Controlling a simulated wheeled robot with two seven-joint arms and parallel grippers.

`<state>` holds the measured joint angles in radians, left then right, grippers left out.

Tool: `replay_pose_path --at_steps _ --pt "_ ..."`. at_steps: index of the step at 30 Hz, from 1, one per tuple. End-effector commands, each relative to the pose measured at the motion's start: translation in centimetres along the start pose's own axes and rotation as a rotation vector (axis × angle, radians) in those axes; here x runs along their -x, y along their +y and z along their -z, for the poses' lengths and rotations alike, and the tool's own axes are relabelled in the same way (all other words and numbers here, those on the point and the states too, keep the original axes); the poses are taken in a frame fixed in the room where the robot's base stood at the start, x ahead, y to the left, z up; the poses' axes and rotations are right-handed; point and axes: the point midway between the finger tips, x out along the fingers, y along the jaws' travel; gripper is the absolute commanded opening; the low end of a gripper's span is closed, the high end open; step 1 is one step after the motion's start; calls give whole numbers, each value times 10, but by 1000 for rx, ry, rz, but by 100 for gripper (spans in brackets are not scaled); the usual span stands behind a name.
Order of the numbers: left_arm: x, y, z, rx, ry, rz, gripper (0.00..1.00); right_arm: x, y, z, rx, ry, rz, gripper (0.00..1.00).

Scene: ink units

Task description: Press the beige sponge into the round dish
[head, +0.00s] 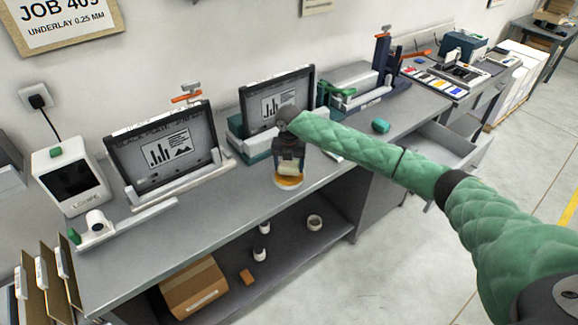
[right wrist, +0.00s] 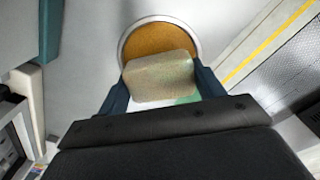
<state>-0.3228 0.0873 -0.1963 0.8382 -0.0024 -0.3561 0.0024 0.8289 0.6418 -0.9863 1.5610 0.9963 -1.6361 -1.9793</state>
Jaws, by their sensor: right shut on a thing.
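The round dish (head: 289,183) stands on the grey bench, below my right gripper (head: 288,168). It has a pale rim and an amber-brown inside, which shows better in the right wrist view (right wrist: 158,36). My right gripper is shut on the beige sponge (right wrist: 161,78), a rounded block with a faint greenish tint, held between its two dark fingers. In the right wrist view the sponge covers the near part of the dish. I cannot tell whether it touches the dish. My left gripper is not in view.
Two framed screens (head: 162,150) stand along the back of the bench. A green lump (head: 380,126) lies to the right, near an open drawer (head: 440,145). A cardboard box (head: 194,287) is on the lower shelf.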

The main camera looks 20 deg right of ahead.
Motion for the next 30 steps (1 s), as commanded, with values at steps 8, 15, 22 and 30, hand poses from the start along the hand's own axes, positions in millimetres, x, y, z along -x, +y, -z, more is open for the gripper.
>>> replay_pose_path --at_steps 8,15,22,30 --pt "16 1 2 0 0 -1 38 21 0 0 0 -1 -1 49" --pt "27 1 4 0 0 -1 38 37 0 -1 0 -1 -1 49" --pt "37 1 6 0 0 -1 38 51 0 -1 0 -1 -1 49" --pt "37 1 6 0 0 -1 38 52 0 0 0 -1 -1 49"
